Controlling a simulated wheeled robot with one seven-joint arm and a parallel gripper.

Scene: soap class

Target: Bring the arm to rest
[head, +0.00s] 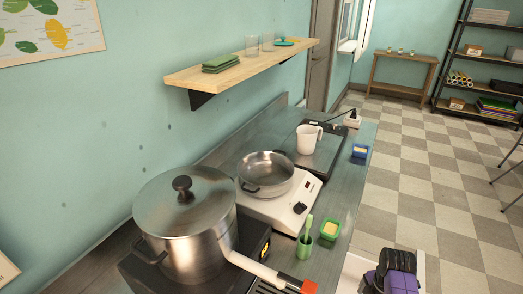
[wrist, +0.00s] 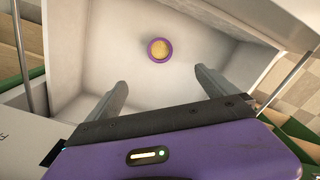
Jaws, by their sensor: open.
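My gripper (wrist: 161,78) is open, with its two grey fingers apart and nothing between them in the wrist view. It points into a white open container (wrist: 90,60). A small round purple dish with a yellow content (wrist: 160,49) sits inside the container, beyond the fingertips and apart from them. In the head view my purple and black gripper (head: 397,272) is at the lower right, beside the counter and over the white container (head: 352,272). Its fingers are hidden there.
A shelf (head: 240,66) hangs above. The tiled floor right is open.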

